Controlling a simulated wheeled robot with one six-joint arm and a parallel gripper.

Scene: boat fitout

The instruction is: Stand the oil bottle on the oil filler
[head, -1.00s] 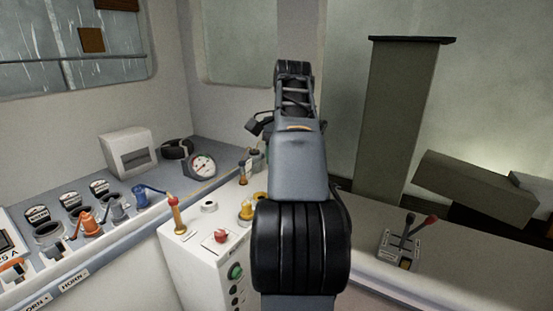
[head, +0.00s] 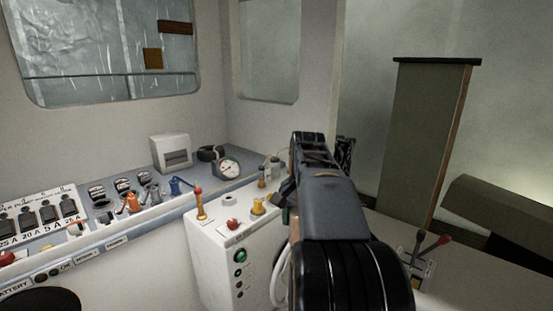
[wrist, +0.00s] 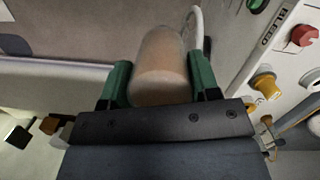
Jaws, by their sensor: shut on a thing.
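In the wrist view my gripper (wrist: 159,78) has its green fingers closed on both sides of a tan-brown rounded cylinder, which looks like the oil bottle (wrist: 162,60). In the head view my arm hides the gripper and the bottle. A yellow fitting (head: 258,206) stands on top of the white cabinet; it also shows right of the bottle in the wrist view (wrist: 265,83). I cannot tell whether it is the oil filler. The bottle is apart from it.
The white cabinet (head: 212,252) also carries a red button (head: 233,224) and an orange-handled fitting (head: 200,205). A white hose (head: 279,275) loops by its side. A gauge (head: 229,169) and switches line the console on the left. Levers (head: 428,250) stand at the right.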

